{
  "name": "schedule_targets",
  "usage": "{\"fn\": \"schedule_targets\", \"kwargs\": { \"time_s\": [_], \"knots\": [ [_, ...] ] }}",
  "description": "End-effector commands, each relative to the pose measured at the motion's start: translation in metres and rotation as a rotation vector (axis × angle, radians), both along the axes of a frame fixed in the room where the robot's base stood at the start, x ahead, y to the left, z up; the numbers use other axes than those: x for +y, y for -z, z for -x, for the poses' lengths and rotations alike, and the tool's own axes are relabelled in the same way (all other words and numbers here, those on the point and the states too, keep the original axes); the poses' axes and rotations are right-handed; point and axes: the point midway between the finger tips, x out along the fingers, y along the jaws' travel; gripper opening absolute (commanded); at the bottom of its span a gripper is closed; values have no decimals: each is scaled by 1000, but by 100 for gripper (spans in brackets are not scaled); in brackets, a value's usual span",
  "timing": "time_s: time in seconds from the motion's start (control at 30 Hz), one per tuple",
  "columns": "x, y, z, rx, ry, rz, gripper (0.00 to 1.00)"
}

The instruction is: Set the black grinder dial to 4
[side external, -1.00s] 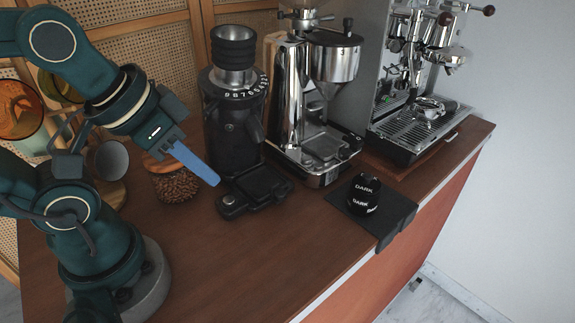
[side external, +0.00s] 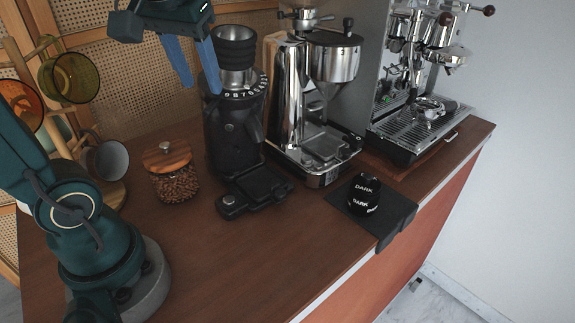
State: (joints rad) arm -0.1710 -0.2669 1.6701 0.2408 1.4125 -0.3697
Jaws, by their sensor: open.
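The black grinder (side external: 229,133) stands upright on the wooden counter, left of the chrome grinder. Its dial (side external: 243,92) is a ring with white numbers below the ribbed black top. Some numbers face the camera, but I cannot tell which one is set. My gripper (side external: 200,88) is up at the left of the black grinder's top, with its two blue fingers apart and pointing down. The right finger overlaps the left edge of the dial in the picture; I cannot tell whether it touches. Nothing shows between the fingers.
A chrome grinder (side external: 295,90) and an espresso machine (side external: 420,119) stand to the right. A jar of beans (side external: 174,184) is left of the black grinder. Cups hang on a rack (side external: 112,190) at the left. A black tamper (side external: 364,194) rests on a mat (side external: 398,208). The front counter is clear.

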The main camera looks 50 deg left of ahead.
Motion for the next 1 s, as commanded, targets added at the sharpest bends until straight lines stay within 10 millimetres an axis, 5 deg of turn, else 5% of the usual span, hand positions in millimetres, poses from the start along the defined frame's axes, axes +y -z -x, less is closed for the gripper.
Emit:
{"fn": "schedule_targets", "kwargs": {
  "time_s": [0.4,0.73,0.87,1.0],
  "knots": [
    [12,40,-11,1,0,2,47],
    [13,43,-12,-2,2,2,47],
    [13,43,-12,-2,3,1,0],
    [13,43,-12,-2,3,1,0]
  ]
}}
